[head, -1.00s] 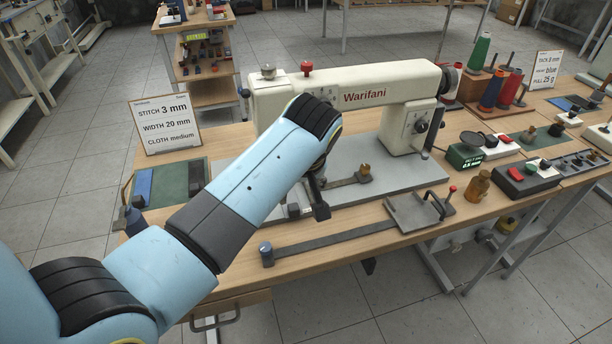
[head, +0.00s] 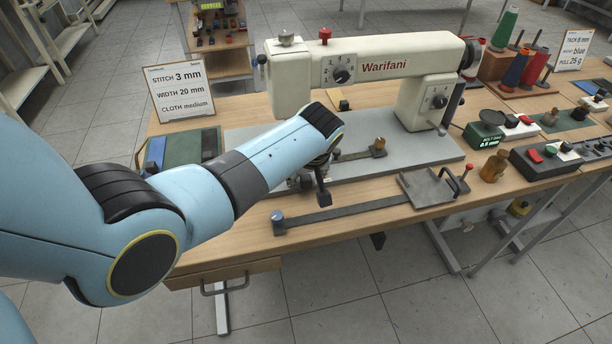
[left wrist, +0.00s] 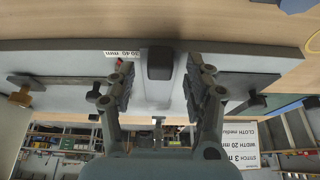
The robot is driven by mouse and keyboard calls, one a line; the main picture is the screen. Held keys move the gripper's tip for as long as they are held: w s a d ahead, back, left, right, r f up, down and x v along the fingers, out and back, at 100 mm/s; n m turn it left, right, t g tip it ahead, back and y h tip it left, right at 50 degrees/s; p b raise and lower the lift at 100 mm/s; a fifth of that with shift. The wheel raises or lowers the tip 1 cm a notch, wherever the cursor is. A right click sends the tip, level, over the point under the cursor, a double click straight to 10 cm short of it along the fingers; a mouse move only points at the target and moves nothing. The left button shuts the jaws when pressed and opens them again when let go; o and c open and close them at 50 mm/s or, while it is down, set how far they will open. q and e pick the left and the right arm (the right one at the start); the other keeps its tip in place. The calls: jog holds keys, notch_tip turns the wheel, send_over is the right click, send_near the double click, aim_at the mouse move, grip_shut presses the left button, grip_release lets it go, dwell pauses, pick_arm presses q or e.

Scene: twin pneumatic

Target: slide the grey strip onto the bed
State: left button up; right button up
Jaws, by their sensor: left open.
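The light grey bed (head: 425,152) lies under the white sewing machine. My left gripper (head: 320,185) is over the bed's front left part; its arm hides what is beneath. In the left wrist view the open jaws (left wrist: 158,90) stand either side of a dark block (left wrist: 160,62) with a light grey band behind it. I cannot tell whether they touch it. My right gripper is out of view.
A second dark strip with a brass knob (head: 379,147) lies on the bed. Bare wood shows along the front edge.

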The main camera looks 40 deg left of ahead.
pick_arm(q)
jog(key=shift+a+f, duration=0.1)
jog(key=shift+f, duration=0.15)
grip_shut()
dwell(0.4)
